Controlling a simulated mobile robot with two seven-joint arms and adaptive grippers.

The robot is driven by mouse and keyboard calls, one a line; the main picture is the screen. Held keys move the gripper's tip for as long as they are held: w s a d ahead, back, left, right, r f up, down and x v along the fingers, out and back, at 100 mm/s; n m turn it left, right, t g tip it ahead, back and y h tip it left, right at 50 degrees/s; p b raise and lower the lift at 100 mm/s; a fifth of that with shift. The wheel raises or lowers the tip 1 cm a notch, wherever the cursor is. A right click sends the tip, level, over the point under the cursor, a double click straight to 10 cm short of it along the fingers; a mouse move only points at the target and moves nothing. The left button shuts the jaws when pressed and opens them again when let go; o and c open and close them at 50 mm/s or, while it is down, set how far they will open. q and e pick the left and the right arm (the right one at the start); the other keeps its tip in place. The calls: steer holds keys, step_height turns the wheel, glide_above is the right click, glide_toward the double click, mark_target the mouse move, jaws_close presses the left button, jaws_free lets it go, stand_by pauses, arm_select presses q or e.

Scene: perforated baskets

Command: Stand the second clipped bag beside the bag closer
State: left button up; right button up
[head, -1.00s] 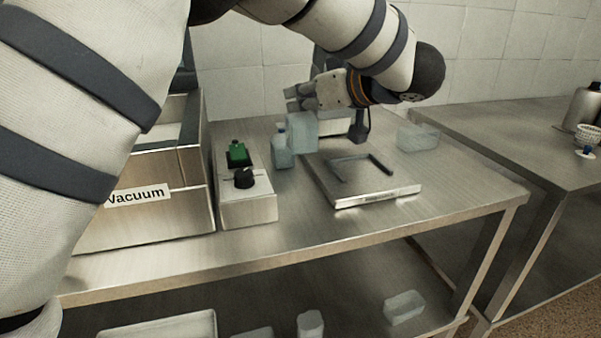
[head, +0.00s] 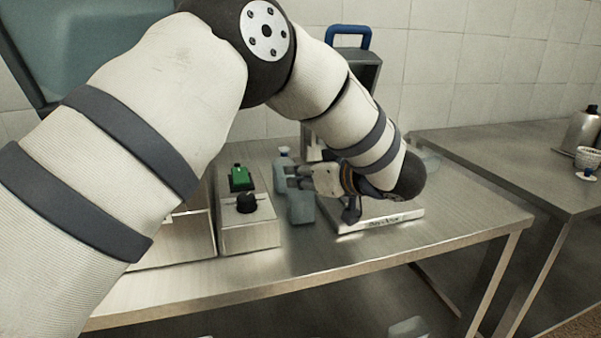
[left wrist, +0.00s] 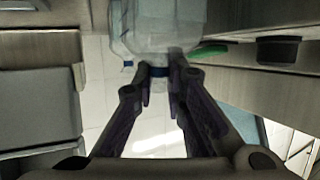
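My left gripper (head: 290,178) is low over the table, to the right of the control box. In the left wrist view its fingertips (left wrist: 161,72) close on the blue clip of a translucent clipped bag (left wrist: 172,25). In the head view this bag (head: 301,207) hangs at the fingers, close to the tabletop; I cannot tell whether it touches. Another blue-clipped bag (head: 284,156) stands just behind, partly hidden by the gripper. I cannot tell for certain which device is the bag closer. My right gripper is out of view.
A metal control box (head: 249,236) with a green switch (head: 241,178) and black knob (head: 247,203) is close left. A flat labelled device (head: 400,222) lies right, partly behind my arm. A blue-handled device (head: 350,38) stands behind. The tabletop's front right (head: 470,205) is clear.

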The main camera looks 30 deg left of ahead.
arm_select(q)
steer(key=o, duration=0.4)
steer(key=shift+r, duration=0.2)
steer(key=v, duration=1.2)
